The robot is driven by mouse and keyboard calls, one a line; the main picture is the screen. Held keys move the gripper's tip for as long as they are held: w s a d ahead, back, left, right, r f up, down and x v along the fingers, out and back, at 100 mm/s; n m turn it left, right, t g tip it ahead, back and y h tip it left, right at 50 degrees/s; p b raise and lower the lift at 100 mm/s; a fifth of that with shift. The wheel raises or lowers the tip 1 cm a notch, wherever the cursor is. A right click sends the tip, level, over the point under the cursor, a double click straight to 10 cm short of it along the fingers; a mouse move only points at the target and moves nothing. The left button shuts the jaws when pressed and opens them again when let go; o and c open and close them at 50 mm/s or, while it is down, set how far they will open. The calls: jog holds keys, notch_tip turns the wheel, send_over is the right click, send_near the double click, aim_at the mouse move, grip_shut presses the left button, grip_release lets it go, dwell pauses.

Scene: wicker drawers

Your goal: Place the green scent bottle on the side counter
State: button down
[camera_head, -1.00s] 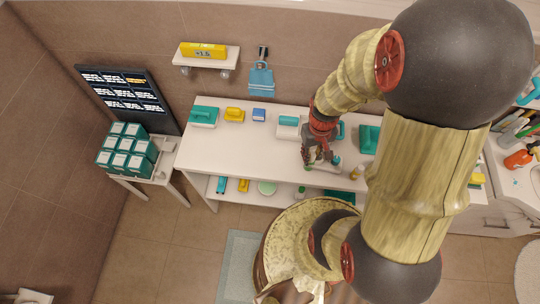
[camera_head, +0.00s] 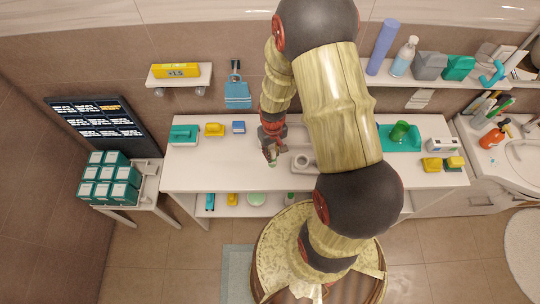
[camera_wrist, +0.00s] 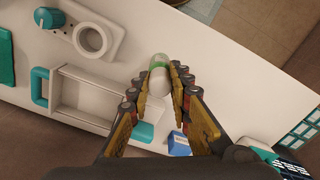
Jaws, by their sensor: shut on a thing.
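My gripper (camera_head: 271,156) is over the long white counter (camera_head: 215,178), left of its middle. In the wrist view my gripper (camera_wrist: 166,84) is shut on a small bottle (camera_wrist: 159,76) with a clear green part and a pale part, which fits the green scent bottle. Only a little green of the bottle (camera_head: 272,163) shows below the fingers in the head view. I cannot tell whether it touches the counter. A small white side table (camera_head: 163,207) stands at the left, and a sink counter (camera_head: 519,165) stands at the right.
Teal boxes (camera_head: 110,180) fill much of the side table. A teal-handled white tray (camera_wrist: 90,95) and a holder with a round ring (camera_wrist: 91,40) lie near my gripper. A green cylinder (camera_head: 399,131) is on a teal tray (camera_head: 385,140). The counter's front left is bare.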

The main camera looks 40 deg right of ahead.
jog(key=shift+w+f, duration=0.7)
jog(key=shift+f, duration=0.2)
jog(key=shift+w+f, duration=0.1)
jog(key=shift+f, duration=1.4)
jog(key=shift+f, duration=0.15)
jog(key=c, duration=1.6)
grip_release()
jog(key=shift+c, duration=0.2)
